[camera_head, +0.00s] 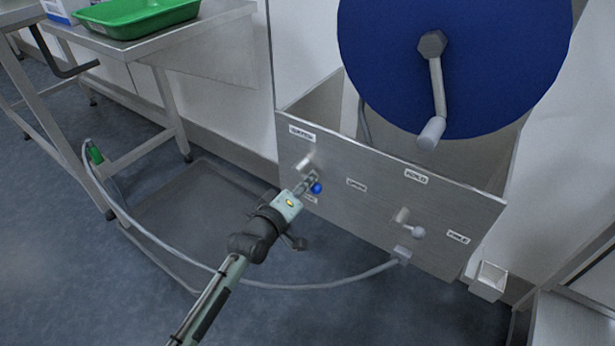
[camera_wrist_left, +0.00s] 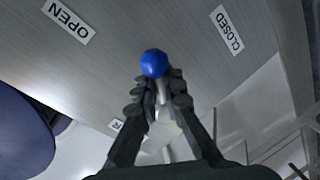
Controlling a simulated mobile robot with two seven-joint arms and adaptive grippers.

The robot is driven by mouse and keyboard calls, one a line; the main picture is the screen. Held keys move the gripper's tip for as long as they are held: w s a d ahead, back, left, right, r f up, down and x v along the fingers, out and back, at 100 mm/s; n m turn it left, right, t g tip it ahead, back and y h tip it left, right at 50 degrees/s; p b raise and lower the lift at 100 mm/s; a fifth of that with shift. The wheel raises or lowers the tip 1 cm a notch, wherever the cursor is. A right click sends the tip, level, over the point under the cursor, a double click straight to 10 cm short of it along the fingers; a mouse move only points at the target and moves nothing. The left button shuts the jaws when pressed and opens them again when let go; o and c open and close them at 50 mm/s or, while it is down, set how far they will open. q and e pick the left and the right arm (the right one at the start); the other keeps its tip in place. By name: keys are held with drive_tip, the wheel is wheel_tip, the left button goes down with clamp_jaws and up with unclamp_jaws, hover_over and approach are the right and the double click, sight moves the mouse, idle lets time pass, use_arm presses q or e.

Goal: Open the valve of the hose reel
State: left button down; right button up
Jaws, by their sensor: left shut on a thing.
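The hose reel (camera_head: 455,85) has a blue disc with a grey crank, above a grey metal panel (camera_head: 345,215). A valve lever with a blue ball knob (camera_head: 316,188) sits at the panel's left part. My left gripper (camera_head: 309,182) is shut on this lever at the knob. In the left wrist view the blue knob (camera_wrist_left: 154,63) shows at the tips of my left fingers (camera_wrist_left: 158,84), with an OPEN label (camera_wrist_left: 68,20) to its left and a CLOSED label (camera_wrist_left: 228,30) to its right. The fingers partly hide the lever. My right gripper is not in view.
A second lever with a pale knob (camera_head: 418,232) is at the panel's right. A grey hose (camera_head: 300,287) runs from below it across the floor to the left. A steel table (camera_head: 180,38) with a green tray (camera_head: 135,14) stands at the upper left.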

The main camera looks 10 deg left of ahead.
use_arm(q)
drive_tip(key=n+p, duration=0.1)
drive_tip(key=r+n+p, duration=0.1)
drive_tip(key=n+h+p, duration=0.1)
drive_tip(key=shift+d+r+n+g, duration=0.15)
drive_tip(key=shift+r+n+g, duration=0.1)
drive_tip(key=shift+n+g, duration=0.05)
drive_tip(key=shift+r+n+h+p, duration=0.25)
drive_tip(key=shift+n+h+p, duration=0.1)
drive_tip(key=shift+n, duration=0.45)
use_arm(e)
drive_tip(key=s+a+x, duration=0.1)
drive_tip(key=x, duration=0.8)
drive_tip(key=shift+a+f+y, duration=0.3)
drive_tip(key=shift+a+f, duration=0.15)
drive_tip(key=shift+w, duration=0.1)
use_arm(q)
drive_tip(key=c, duration=1.9)
unclamp_jaws()
drive_tip(key=shift+d, duration=0.1)
drive_tip(key=shift+s, duration=0.1)
drive_tip(key=shift+s, duration=0.25)
drive_tip(key=v, duration=1.1)
drive_tip(key=shift+r, duration=0.25)
drive_tip(key=shift+s, duration=0.1)
